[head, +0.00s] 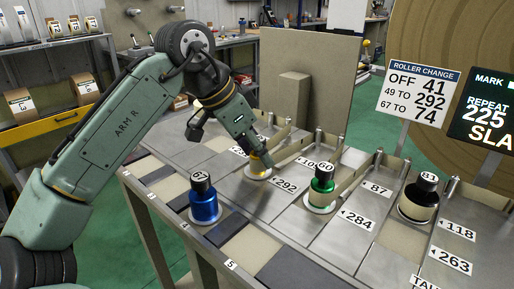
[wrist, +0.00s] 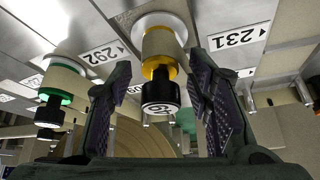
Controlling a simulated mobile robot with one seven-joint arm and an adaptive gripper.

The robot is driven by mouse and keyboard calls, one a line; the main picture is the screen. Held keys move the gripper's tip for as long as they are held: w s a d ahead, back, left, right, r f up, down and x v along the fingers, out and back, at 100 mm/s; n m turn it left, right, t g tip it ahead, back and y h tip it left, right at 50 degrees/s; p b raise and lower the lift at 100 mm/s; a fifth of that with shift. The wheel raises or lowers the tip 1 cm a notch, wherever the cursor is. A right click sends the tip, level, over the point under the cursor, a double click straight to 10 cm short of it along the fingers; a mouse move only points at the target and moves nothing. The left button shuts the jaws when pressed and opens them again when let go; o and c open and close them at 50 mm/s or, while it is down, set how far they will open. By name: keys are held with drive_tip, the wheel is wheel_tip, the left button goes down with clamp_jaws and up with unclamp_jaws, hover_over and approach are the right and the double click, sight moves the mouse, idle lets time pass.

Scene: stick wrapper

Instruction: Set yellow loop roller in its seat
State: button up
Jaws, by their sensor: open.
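The yellow roller (head: 260,168) stands on a pale round base on the metal bench, beside the label 292 (head: 286,185). In the wrist view my gripper (wrist: 160,80) is open, with one finger on each side of the roller and gaps showing. The head view hides most of the roller behind the fingers.
A blue roller (head: 203,207), a green-banded roller (head: 322,194) and a black-capped roller (head: 418,203) stand nearby. Upright metal pins and low dividers line the far bench edge. A sign (head: 418,95) lists 41 off, 49 to 292, 67 to 74. Label 231 (wrist: 238,37) lies right in the wrist view.

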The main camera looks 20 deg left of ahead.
drive_tip(key=shift+r, duration=0.45)
drive_tip(key=v, duration=1.1)
drive_tip(key=shift+s+a+r+p, duration=0.15)
drive_tip(key=shift+s+r+p, duration=0.1)
drive_tip(key=shift+p, duration=0.15)
drive_tip(key=shift+a, duration=0.1)
